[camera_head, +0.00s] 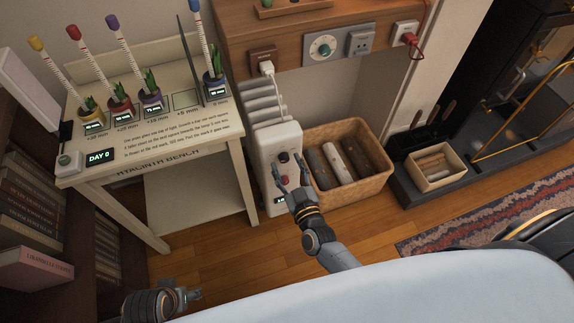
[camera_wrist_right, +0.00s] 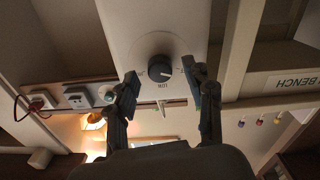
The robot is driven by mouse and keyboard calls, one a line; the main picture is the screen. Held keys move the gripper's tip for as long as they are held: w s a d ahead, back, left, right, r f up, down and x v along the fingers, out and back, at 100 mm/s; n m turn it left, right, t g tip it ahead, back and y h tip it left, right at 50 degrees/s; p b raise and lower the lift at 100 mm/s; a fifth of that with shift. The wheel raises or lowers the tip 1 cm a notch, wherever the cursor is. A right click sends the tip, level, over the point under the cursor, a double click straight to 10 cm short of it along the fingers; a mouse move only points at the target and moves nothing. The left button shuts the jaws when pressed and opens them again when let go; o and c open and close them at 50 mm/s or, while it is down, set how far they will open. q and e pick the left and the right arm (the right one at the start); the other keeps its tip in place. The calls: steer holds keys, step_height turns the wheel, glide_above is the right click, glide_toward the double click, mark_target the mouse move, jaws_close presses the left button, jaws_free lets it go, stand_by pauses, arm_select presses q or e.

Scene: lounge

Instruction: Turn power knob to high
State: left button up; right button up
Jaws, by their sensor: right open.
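The white heater (camera_head: 262,140) stands on the floor beside the bench, with a dark round power knob (camera_head: 283,157) on its end panel. A red switch (camera_head: 285,181) sits below the knob. In the right wrist view the knob (camera_wrist_right: 160,71) shows between my fingers, with a pale mark towards the right and a label that seems to read LOW. My right gripper (camera_head: 290,168) is open in front of the panel, its fingers on either side of the knob; contact is not clear. My left gripper (camera_head: 188,295) is low at the left, away from the heater; its fingers are unclear.
A wicker basket of logs (camera_head: 318,199) stands right beside the heater. A white bench (camera_head: 160,160) with potted plants is on the left. A white cord runs from the heater area to a wall socket (camera_head: 263,61). Bare wooden floor (camera_head: 220,255) lies in front.

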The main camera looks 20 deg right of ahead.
steer(key=shift+w, duration=0.35)
jaws_close()
